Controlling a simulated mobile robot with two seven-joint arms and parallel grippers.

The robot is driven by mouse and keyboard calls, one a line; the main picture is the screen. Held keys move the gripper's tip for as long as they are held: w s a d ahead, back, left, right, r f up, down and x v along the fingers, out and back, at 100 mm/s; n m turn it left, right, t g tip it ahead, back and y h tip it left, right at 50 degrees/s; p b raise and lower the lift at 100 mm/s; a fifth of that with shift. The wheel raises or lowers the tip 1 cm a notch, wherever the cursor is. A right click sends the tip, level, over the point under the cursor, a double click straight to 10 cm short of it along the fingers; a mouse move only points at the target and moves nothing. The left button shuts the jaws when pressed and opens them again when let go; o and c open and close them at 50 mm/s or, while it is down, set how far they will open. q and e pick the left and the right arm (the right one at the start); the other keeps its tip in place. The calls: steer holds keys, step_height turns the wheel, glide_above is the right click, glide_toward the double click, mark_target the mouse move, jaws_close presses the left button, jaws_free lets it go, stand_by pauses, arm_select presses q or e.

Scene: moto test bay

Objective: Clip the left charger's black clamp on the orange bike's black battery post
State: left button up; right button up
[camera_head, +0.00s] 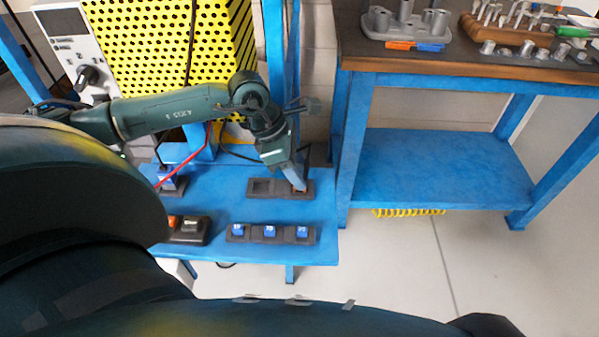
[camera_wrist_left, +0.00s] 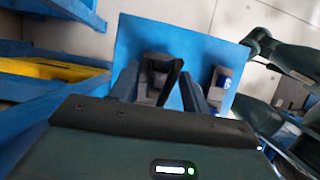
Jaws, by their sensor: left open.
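My left gripper (camera_head: 299,181) points down at the right end of a dark two-slot holder (camera_head: 262,187) on the blue shelf. In the left wrist view, its two fingers stand apart around a black piece (camera_wrist_left: 173,78) in the holder. This looks like the black clamp, but its shape is partly hidden; I cannot tell whether a finger touches it. A black cable (camera_head: 237,154) curves on the shelf behind the holder. A grey charger-like box (camera_head: 75,48) with a knob stands at upper left. The orange bike and its battery post are not in view. My right gripper is not in view.
The blue shelf (camera_head: 215,205) also carries a dark tray with several blue pieces (camera_head: 270,234), a black-and-orange item (camera_head: 188,229), and a red cable (camera_head: 180,168). A workbench (camera_head: 400,58) with metal parts stands at right. The floor (camera_head: 400,265) in front is clear.

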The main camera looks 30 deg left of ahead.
arm_select(q)
steer(key=shift+x, duration=1.4)
steer(key=shift+r, duration=0.1)
steer(key=c, duration=1)
step_height(320, 180, up, 10)
steer(key=shift+r, duration=0.1)
steer(key=shift+d, duration=0.1)
